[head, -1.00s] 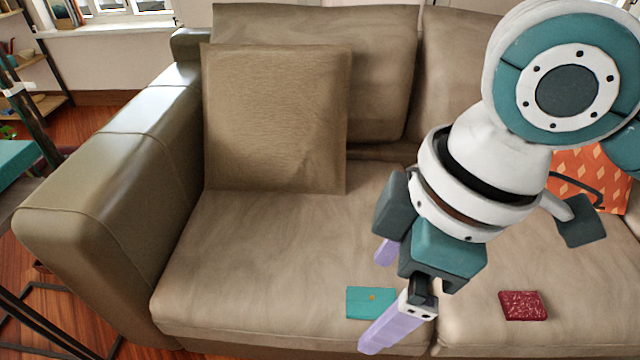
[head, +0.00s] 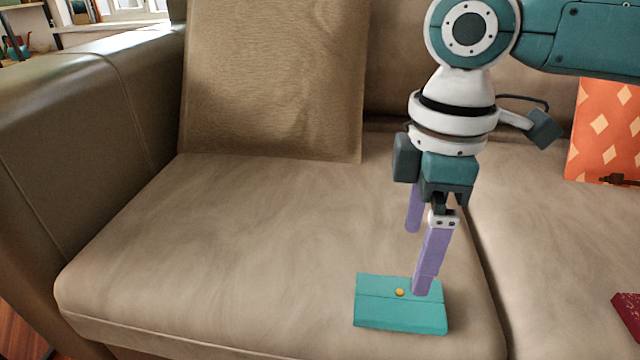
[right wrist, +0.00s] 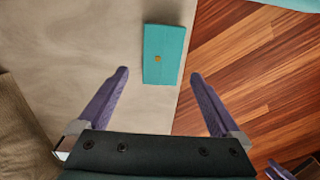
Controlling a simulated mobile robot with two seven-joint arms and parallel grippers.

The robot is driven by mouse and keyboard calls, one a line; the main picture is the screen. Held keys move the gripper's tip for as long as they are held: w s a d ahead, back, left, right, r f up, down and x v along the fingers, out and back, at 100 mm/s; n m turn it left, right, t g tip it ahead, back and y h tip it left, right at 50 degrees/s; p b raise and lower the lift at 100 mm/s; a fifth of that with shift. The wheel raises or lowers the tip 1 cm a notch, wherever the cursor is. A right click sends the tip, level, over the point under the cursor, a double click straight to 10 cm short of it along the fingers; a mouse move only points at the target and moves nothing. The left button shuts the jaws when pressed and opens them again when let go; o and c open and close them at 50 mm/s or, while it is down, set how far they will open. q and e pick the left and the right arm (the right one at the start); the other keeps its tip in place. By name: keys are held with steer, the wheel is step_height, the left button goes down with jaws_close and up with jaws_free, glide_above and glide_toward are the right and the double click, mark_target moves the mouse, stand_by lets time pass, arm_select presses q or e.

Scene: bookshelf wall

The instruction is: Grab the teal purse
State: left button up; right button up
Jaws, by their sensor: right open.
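The teal purse (head: 385,314) lies flat near the front edge of the sofa seat, with a small golden clasp on it. It also shows in the right wrist view (right wrist: 163,70), at upper centre. My right gripper (head: 418,262) is open and empty, its purple fingers pointing down. In the head view one fingertip overlaps the purse's back right part; I cannot tell whether it touches. In the right wrist view the purse shows ahead, between the two spread fingertips (right wrist: 160,74). A purple and white part at that view's lower right corner looks like my left gripper, mostly cut off.
A large brown cushion (head: 272,80) leans on the sofa back. A dark red object (head: 629,312) lies on the seat at right, and an orange patterned bag (head: 605,130) stands behind it. The sofa arm (head: 80,120) bounds the left. Wooden floor (right wrist: 245,70) lies beyond the seat edge.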

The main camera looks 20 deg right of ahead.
mark_target(400, 299)
step_height(400, 299, down, 4)
steer(key=shift+s+a+b, duration=0.1)
steer(key=shift+a+b, duration=0.05)
steer(key=shift+b, duration=0.9)
steer(key=f+b, duration=0.4)
steer(key=f, duration=0.1)
steer(key=shift+a, duration=0.2)
steer(key=shift+r, duration=0.1)
steer(key=shift+c, duration=0.2)
steer(key=c, duration=1.1)
